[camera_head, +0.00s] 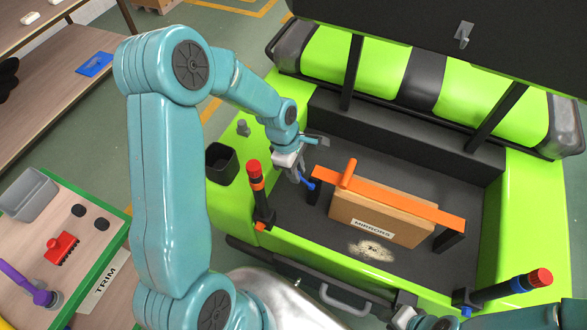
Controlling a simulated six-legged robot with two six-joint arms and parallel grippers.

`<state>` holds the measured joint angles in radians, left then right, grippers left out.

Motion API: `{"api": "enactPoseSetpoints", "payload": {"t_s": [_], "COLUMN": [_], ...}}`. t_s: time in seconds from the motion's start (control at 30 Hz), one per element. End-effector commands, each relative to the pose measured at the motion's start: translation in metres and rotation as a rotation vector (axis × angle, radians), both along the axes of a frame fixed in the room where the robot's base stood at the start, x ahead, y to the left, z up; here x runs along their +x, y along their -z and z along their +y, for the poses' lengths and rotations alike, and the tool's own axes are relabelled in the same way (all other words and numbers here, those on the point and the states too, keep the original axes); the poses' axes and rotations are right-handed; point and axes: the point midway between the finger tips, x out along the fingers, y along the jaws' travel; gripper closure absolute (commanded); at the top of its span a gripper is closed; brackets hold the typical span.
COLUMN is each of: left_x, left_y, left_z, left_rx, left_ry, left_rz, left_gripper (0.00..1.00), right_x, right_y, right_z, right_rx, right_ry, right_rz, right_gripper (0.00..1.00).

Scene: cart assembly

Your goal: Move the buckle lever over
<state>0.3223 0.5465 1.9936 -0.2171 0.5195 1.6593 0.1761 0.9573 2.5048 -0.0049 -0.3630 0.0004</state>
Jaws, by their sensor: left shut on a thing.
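An orange bar (390,201) on black end supports crosses over a brown box labelled "MIRRORS" (372,226) in the green cart's dark bed. A short orange lever (348,173) stands up from the bar near its left end. A small blue lever (307,184) shows beside the bar's left support. My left gripper (298,173) reaches down to it and is shut on it, left of the orange lever and apart from it. The exact contact is small and hard to see. Dark and teal parts at the bottom edge may be my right gripper (432,322), cut off by the frame.
Posts with red tops stand at the cart's front left (256,180) and front right (520,286). A raised dark lid (480,35) overhangs the back. A trim table (105,290) holds several items at lower left.

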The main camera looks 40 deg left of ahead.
Motion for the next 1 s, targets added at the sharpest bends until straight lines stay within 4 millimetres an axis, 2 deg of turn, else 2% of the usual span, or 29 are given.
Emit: {"api": "enactPoseSetpoints", "payload": {"t_s": [0.27,0.6,1.0], "left_x": [0.001,0.004,0.005], "left_y": [-0.001,-0.009,-0.009], "left_z": [-0.003,-0.02,-0.022], "left_rx": [-0.001,-0.001,-0.001], "left_ry": [0.001,0.001,0.001], "left_rz": [0.0,0.0,0.0], "left_gripper": [0.93,0.93,0.93], "right_x": [0.0,0.0,0.0], "right_y": [0.0,0.0,0.001], "right_z": [0.0,0.0,0.0], "right_rx": [0.0,0.0,0.0], "right_ry": [0.0,0.0,0.0], "right_rz": [0.0,0.0,0.0], "right_gripper": [0.72,0.72,0.72]}}
